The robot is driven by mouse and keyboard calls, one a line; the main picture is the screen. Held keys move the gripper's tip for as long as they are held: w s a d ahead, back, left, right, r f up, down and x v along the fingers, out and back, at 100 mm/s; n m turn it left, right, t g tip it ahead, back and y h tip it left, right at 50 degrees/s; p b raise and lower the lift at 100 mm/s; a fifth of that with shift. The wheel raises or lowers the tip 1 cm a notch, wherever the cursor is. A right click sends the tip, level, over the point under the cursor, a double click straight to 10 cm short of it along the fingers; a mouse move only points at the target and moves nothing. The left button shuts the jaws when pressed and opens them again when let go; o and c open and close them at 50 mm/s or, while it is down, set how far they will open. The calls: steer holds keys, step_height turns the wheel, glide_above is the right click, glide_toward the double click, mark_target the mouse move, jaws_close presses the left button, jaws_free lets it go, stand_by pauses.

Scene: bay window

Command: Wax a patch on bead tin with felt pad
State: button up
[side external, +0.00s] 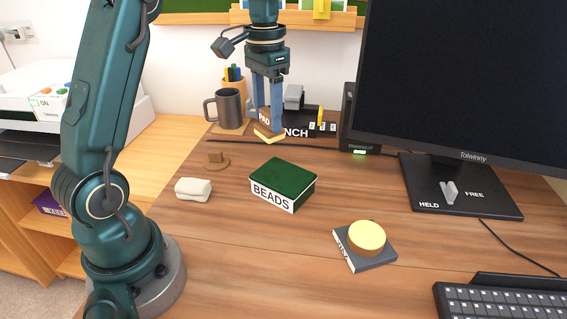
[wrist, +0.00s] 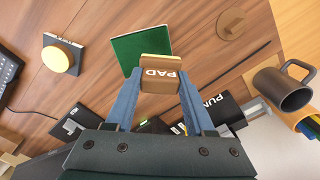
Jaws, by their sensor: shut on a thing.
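My gripper (side external: 266,118) is shut on the felt pad, a brown block marked PAD (wrist: 161,80) with a pale yellow felt face (side external: 269,136). It holds the pad above the back of the desk, behind the bead tin and apart from it. The bead tin (side external: 284,184) is a box with a dark green top and a white BEADS label; its green top shows beyond the pad in the wrist view (wrist: 136,57). A round yellow wax-like cake (side external: 367,236) sits on a grey labelled block (side external: 378,259), front right of the tin; the wrist view also shows the cake (wrist: 58,59).
A white folded cloth (side external: 193,190) and a brown round stand (side external: 216,163) lie left of the tin. A grey mug (side external: 229,108), pen holder and black punch (side external: 299,125) stand near my gripper. The monitor (side external: 470,80), HELD/FREE base (side external: 486,203) and keyboard (side external: 502,302) are right.

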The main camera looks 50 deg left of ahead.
mark_target(279, 140)
steer(key=shift+a+f, duration=0.15)
steer(key=shift+f, duration=3.75)
steer(key=shift+w+d+f, duration=0.1)
steer(key=shift+w+d, duration=0.15)
steer(key=shift+d, duration=0.45)
steer(key=shift+w+d+f, duration=0.1)
steer(key=shift+w+d, duration=0.1)
steer(key=shift+d, duration=0.5)
steer(key=shift+w+d, duration=0.2)
steer(key=shift+d, duration=0.5)
steer(key=shift+w+d, duration=0.25)
steer(key=shift+d, duration=0.5)
steer(key=shift+w+d, duration=0.2)
steer(key=shift+d, duration=0.5)
steer(key=shift+s+a, duration=0.35)
steer(key=shift+a, duration=0.8)
steer(key=shift+s+a, duration=0.4)
steer(key=shift+a, duration=0.8)
steer(key=shift+s+a, duration=0.35)
steer(key=shift+a, duration=0.8)
steer(key=shift+a+r, duration=0.1)
steer(key=shift+r, duration=3.95)
